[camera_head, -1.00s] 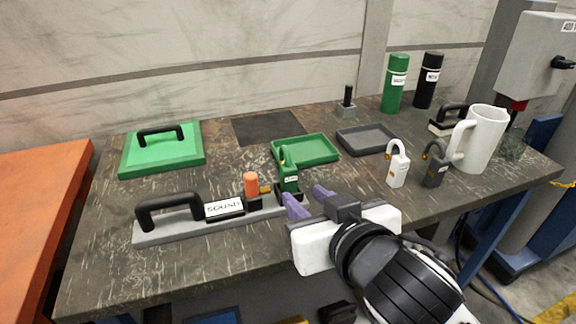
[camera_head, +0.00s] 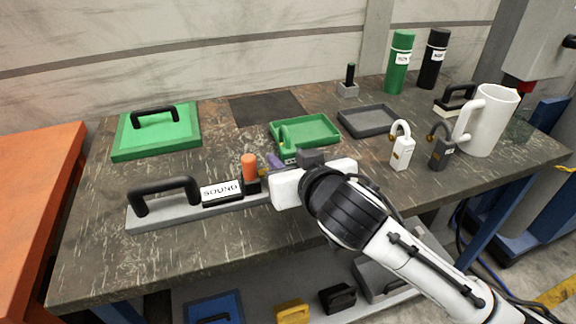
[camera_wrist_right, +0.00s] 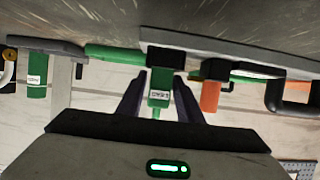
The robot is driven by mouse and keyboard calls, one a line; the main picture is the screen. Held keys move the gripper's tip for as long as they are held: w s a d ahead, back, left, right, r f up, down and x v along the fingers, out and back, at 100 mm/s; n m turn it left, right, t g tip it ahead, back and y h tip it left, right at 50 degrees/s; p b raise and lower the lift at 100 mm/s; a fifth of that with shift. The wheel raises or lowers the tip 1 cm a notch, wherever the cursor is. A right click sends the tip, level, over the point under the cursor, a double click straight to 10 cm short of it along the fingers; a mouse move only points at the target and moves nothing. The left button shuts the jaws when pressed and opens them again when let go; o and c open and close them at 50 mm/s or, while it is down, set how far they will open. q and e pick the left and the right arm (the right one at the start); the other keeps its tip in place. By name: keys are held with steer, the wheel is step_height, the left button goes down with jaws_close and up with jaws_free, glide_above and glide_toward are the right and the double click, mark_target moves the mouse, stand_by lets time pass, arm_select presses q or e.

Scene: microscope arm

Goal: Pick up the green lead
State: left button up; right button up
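The green lead (camera_head: 287,147) is a small green upright piece with a white label, on the near side of the green tray. My right gripper (camera_head: 285,160) reaches it from the front and hides its lower part in the head view. In the right wrist view, which is upside down, the green lead (camera_wrist_right: 160,88) shows its label between the two dark fingers of the gripper (camera_wrist_right: 160,76). The fingers are spread on either side, with narrow gaps seen beside it. My left gripper is not in view.
Left of the lead are an orange peg (camera_head: 249,167) and a grey bar with a black handle and a "SOUND" label (camera_head: 221,190). Behind are a green tray (camera_head: 318,127) and a grey tray (camera_head: 368,120). To the right stand padlocks (camera_head: 402,152) and a white mug (camera_head: 487,125).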

jaws_close()
steer(key=shift+r, duration=0.1)
